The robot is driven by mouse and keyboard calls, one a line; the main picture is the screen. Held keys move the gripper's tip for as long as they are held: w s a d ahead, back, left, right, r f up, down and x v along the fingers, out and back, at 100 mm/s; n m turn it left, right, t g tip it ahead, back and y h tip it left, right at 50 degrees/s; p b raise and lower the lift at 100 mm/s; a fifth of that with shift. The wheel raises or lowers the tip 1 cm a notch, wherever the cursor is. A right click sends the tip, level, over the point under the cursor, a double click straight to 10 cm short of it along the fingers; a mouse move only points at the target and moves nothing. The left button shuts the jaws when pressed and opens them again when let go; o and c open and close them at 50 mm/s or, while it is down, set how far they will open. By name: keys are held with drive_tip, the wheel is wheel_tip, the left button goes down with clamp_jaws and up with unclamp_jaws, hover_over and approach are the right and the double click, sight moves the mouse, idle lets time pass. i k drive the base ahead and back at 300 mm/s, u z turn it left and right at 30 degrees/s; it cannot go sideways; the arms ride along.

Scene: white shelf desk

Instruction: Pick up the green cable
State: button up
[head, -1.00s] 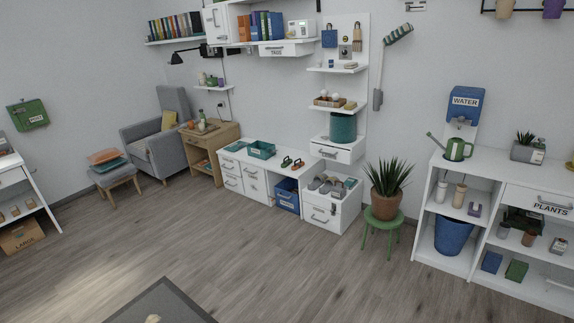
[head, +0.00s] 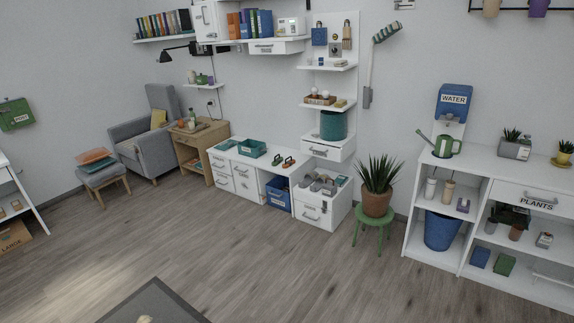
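I cannot pick out a green cable for certain at this distance. The low white desk (head: 249,197) stands against the back wall, left of centre. On its top are a teal tray (head: 251,148) and two small dark items with orange parts (head: 283,162), too small to name. The white unit at its right end (head: 313,212) has an open top holding several grey items (head: 322,184) and a small greenish piece that I cannot make out. My gripper is not in view.
A potted plant on a green stool (head: 370,222) stands right of the desk. A white shelf unit labelled PLANTS (head: 416,217) is at the right. A grey armchair (head: 149,136) and wooden cabinet (head: 216,136) are at the left. The wooden floor (head: 260,260) before the desk is clear.

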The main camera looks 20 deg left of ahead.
sight(277, 161)
drive_tip(key=u, duration=0.35)
drive_tip(key=i, duration=0.95)
drive_tip(key=u, duration=0.8)
drive_tip(key=i, duration=1.6)
drive_tip(key=u, duration=0.25)
drive_tip(key=i, duration=1.5)
drive_tip(key=z, duration=0.7)
drive_tip(key=i, duration=1.35)
drive_tip(key=z, duration=1.1)
drive_tip(key=i, duration=0.7)
drive_tip(key=z, duration=0.3)
drive_tip(key=k, duration=0.85)
